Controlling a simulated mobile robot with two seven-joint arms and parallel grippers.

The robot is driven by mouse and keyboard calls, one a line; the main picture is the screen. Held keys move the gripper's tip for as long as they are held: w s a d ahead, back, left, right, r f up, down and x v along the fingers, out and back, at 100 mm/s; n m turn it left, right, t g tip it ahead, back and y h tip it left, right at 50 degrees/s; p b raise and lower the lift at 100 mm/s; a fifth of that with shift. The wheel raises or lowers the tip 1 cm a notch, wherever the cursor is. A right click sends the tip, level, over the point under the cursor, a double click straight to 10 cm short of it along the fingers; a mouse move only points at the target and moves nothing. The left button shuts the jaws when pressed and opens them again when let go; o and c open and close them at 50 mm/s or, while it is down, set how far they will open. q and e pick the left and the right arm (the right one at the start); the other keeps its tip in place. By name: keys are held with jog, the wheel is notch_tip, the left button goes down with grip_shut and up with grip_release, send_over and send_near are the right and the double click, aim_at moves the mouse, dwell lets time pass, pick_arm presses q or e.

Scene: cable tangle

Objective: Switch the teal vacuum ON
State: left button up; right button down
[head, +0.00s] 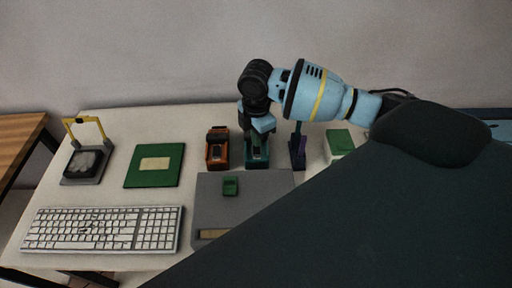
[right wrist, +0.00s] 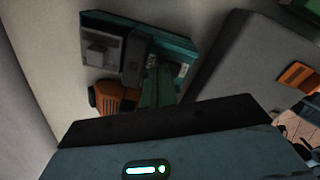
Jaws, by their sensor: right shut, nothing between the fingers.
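The teal vacuum (head: 257,161) stands in the row of small devices at the back middle of the table. In the right wrist view its teal body (right wrist: 180,44) shows at the top, with a dark grey part beside it. My right gripper (head: 259,138) is shut and empty, pointing down right over the teal vacuum and hiding its upper part. I cannot tell whether its fingertips touch the vacuum. The switch and its position cannot be made out. My left gripper is not in view.
An orange device (head: 217,150) stands close left of the vacuum, a purple one (head: 298,152) close right. A green-topped box (head: 341,143) is farther right. A grey case (head: 215,211) lies in front. A keyboard (head: 103,229), green board (head: 155,174) and yellow-framed stand (head: 81,174) are left.

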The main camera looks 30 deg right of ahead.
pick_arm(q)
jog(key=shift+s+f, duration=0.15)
pick_arm(e)
jog(key=shift+f, duration=0.5)
jog(key=shift+s+r, duration=0.1)
